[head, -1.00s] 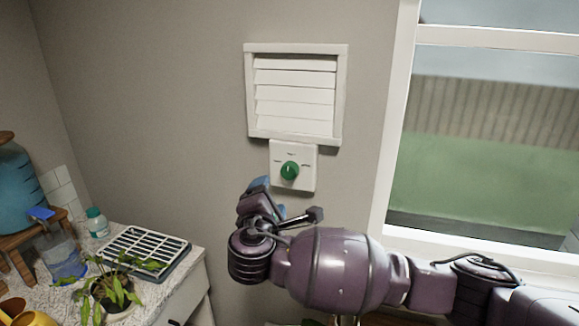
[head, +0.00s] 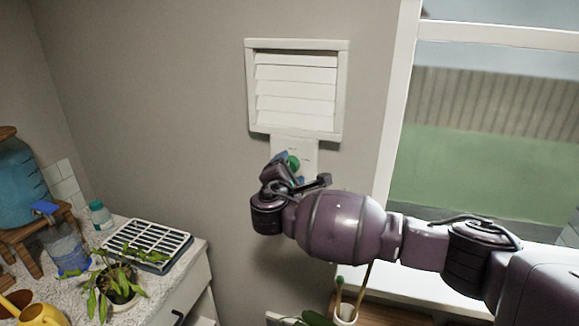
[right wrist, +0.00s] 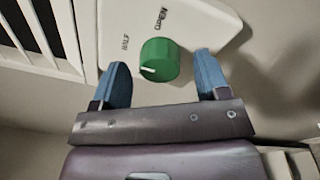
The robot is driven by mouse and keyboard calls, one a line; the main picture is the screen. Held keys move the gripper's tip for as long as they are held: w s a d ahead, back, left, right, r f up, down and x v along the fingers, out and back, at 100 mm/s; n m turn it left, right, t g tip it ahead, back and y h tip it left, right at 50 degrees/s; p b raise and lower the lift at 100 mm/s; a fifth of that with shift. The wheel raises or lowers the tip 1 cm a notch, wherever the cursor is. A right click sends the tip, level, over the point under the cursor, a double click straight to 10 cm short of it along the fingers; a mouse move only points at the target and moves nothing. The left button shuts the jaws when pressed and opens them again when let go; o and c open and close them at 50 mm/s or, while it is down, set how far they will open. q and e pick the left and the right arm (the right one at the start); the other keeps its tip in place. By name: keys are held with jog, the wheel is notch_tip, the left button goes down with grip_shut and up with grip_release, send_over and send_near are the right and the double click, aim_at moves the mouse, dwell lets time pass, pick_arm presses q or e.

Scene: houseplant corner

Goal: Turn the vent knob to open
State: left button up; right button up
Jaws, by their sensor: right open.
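The green vent knob (right wrist: 158,60) sits on a white plate (right wrist: 205,22) on the wall, and a white pointer mark shows on its face. In the head view the knob (head: 293,163) is partly hidden by my right gripper (head: 287,160). The louvred vent (head: 296,90) is above the plate, and its slats look shut. In the right wrist view my right gripper (right wrist: 160,83) is open, with its blue fingers on either side of the knob and visible gaps between. The fingers do not appear to touch it. My left gripper is not in view.
A window (head: 490,130) with a white frame is to the right. The wall around the vent is bare.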

jog(key=shift+w, duration=0.4)
jog(key=c, duration=0.9)
